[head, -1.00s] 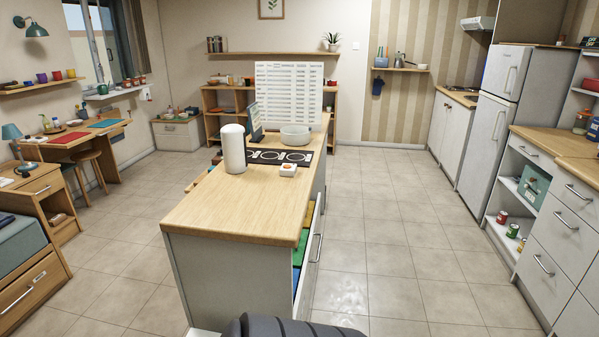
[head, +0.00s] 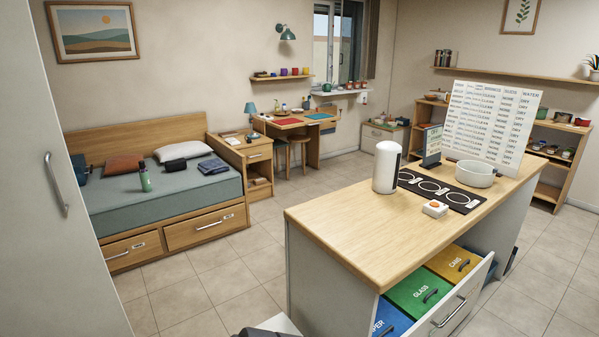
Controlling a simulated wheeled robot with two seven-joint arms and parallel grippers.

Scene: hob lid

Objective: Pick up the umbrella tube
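I cannot make out anything that is clearly an umbrella tube. A tall white cylinder with a rounded top (head: 386,167) stands upright on the wooden-topped island (head: 345,230). A green bottle-like item with a grey top (head: 144,178) stands on the bed (head: 190,195) at the left. I cannot tell that either one is the tube. Neither of my grippers is in view. A dark part of what may be my own body shows at the bottom edge.
An open drawer (head: 462,312) with blue, green and yellow bins juts from the island's right side. A pot (head: 472,174), black mat (head: 440,191) and printed board (head: 492,128) stand on top. A tall white panel (head: 62,190) borders the left. Tiled floor (head: 215,280) is clear between bed and island.

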